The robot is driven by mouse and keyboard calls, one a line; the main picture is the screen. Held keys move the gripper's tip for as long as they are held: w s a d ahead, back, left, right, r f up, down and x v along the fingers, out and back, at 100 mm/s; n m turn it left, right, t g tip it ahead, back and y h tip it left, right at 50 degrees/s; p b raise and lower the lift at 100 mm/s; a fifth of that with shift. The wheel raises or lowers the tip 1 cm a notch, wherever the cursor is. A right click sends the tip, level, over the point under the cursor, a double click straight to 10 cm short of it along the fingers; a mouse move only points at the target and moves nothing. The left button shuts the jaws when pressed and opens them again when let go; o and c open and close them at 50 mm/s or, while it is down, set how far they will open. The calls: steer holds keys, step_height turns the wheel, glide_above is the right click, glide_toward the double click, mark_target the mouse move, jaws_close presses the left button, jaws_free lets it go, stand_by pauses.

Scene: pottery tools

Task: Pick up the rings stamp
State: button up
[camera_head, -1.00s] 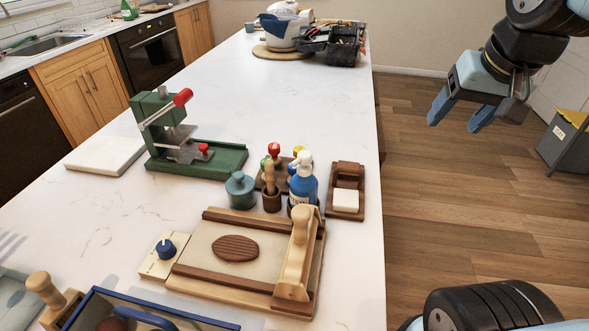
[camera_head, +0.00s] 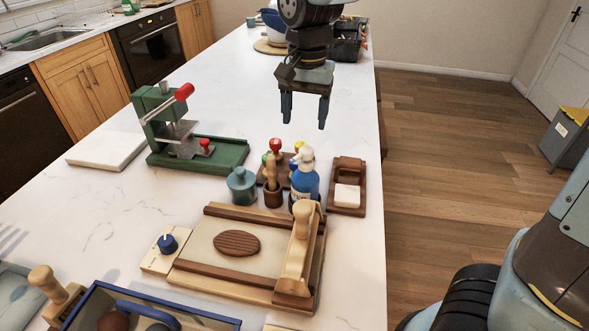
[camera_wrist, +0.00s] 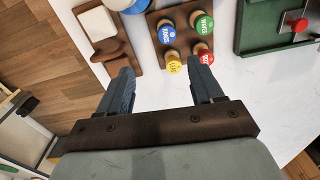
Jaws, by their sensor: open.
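Several stamps with coloured round caps stand in a brown wooden rack (camera_wrist: 155,50). In the wrist view the caps are blue (camera_wrist: 167,33), green (camera_wrist: 203,24), yellow (camera_wrist: 174,64) and red (camera_wrist: 205,57). Their lettering is too small to read surely, so I cannot tell which is the rings stamp. In the head view the red cap (camera_head: 275,145) and yellow cap (camera_head: 299,146) show, and the pump bottle partly hides the group. My gripper (camera_head: 304,118) is open and empty, pointing down above the counter, beyond and above the rack.
A green press (camera_head: 190,148) stands left, a wooden holder with a white block (camera_head: 347,197) right. The far middle counter (camera_head: 225,85) is clear.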

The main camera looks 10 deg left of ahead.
mark_target(296, 168)
steer(key=f, duration=0.5)
steer(key=a+f, duration=0.1)
steer(key=f, duration=0.8)
steer(key=shift+s+a+f, duration=0.15)
steer(key=shift+a+f, duration=0.15)
steer(key=shift+a, duration=0.05)
steer(key=shift+c, duration=0.4)
steer(key=c, duration=1.1)
